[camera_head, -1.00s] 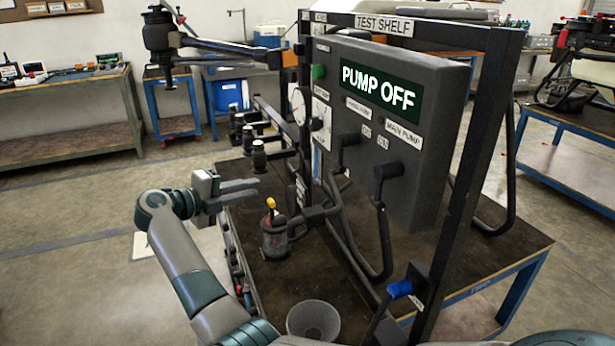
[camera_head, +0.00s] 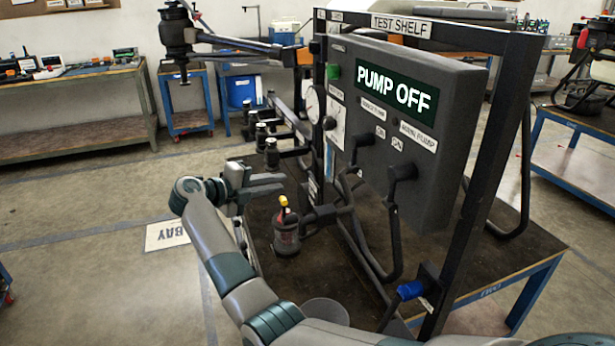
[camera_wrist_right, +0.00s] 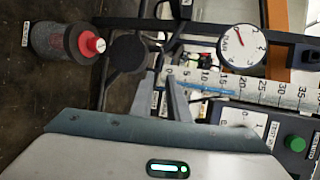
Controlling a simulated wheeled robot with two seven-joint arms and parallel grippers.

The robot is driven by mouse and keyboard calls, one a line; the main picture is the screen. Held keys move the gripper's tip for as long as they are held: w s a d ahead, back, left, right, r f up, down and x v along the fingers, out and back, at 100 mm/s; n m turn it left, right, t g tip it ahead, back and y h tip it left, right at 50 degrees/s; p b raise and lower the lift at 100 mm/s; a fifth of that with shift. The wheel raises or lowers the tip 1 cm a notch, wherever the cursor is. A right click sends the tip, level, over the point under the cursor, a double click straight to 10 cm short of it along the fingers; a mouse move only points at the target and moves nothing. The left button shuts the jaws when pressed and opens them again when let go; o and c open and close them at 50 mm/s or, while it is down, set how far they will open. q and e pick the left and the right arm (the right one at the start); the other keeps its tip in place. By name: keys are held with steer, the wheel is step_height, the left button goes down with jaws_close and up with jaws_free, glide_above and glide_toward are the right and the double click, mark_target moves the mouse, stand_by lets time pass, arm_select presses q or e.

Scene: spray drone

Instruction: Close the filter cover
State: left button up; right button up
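A dark cylindrical canister (camera_head: 287,234) with a yellow-and-red top, likely the filter, stands beside the test panel; its red cap shows at the upper left of the right wrist view (camera_wrist_right: 65,44). A round black disc (camera_wrist_right: 128,53) sits right of it there; I cannot tell whether this is the filter cover. My right gripper (camera_head: 272,184) is above and slightly left of the canister, apart from it. Its two fingers also show in the wrist view (camera_wrist_right: 166,95), with a narrow gap and nothing between them. My left gripper is out of view.
The test shelf panel (camera_head: 405,140) reads PUMP OFF and has hanging lever handles. Several black valves (camera_head: 271,150) project left behind my gripper. A blue-handled valve (camera_head: 411,290) is at the front right. A grey bowl (camera_head: 322,312) lies on the dark table. Open floor lies left.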

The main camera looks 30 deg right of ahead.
glide_toward(311, 176)
steer(key=p+x, duration=0.1)
steer(key=x, duration=0.6)
steer(key=shift+d+f, duration=0.1)
steer(key=shift+d, duration=0.1)
steer(key=shift+w+d+f+p, duration=0.1)
steer(key=shift+d+f+p, duration=0.15)
steer(key=shift+d, duration=0.2)
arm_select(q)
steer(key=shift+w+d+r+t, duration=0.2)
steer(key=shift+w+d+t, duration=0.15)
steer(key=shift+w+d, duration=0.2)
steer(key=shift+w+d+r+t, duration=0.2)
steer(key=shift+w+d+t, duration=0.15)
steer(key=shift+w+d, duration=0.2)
arm_select(e)
steer(key=shift+d, duration=0.1)
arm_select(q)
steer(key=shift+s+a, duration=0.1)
arm_select(e)
jaws_close()
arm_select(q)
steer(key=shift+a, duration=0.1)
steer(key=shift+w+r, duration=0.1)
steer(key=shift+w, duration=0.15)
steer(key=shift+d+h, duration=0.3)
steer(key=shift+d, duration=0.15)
